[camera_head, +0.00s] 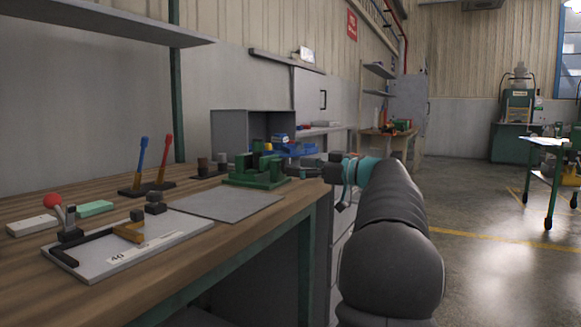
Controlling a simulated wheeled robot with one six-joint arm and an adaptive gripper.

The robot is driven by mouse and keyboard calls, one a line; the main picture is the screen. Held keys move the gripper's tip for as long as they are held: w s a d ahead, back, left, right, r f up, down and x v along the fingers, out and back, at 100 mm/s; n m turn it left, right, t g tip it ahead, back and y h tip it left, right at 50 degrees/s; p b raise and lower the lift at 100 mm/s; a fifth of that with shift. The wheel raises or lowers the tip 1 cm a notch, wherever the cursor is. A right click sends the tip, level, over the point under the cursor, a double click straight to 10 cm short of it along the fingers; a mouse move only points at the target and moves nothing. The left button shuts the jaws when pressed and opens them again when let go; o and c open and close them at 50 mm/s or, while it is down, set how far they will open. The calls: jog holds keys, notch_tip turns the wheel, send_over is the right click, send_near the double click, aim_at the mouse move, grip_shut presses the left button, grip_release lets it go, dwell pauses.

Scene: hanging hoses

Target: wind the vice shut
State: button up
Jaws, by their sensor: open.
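A green vice (258,172) stands on the wooden bench near its far right corner. Its upright green blocks show a gap between them; the fine state of its jaws is too small to tell. My arm reaches from the lower right, and my gripper (307,166) is at the right side of the vice, by the bench edge. The gripper is open. Its fingertips are small and dark here, and I cannot tell whether they touch the vice. The vice's handle cannot be made out clearly beside the gripper.
A grey plate (220,204) lies in front of the vice. A white board (170,243) with a black angle, blue and red levers (153,165) and a red-knobbed lever (54,202) occupy the bench's left. A blue object (297,149) sits behind the gripper. Open floor (480,265) lies right.

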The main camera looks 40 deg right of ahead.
aim_at(287, 165)
jog(key=shift+x, duration=1.5)
jog(key=c, duration=1.1)
jog(key=shift+c, duration=0.3)
jog(key=shift+m, duration=0.3)
